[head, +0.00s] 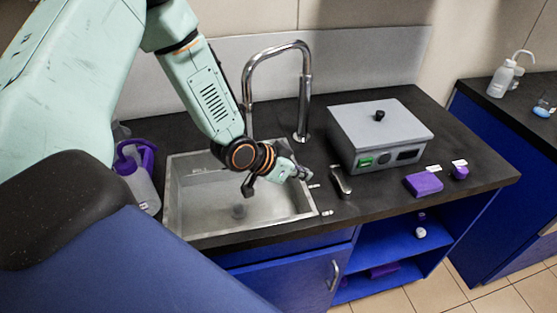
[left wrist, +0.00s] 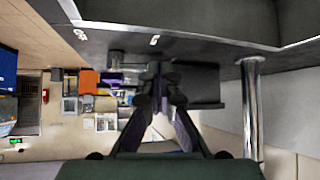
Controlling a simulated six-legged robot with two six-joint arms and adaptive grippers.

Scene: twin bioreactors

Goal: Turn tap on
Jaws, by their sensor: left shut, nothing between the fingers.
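The chrome tap spout (head: 304,90) rises behind the sink (head: 240,215) and arches over it. The tap's upright also shows in the left wrist view (left wrist: 251,105). A short metal lever (head: 340,181) stands on the counter at the sink's right edge. My left gripper (head: 308,175) is over the sink's right edge, a little left of the lever. It is shut and empty; its fingertips meet in the left wrist view (left wrist: 160,90). I cannot tell the exact gap between fingertips and lever. My right gripper is not in view.
A grey lidded box (head: 378,135) stands on the counter right of the lever. A purple block (head: 424,184) and a small purple item (head: 459,172) lie in front of it. A purple-topped jug (head: 139,175) is left of the sink. Blue cabinets (head: 290,275) are below.

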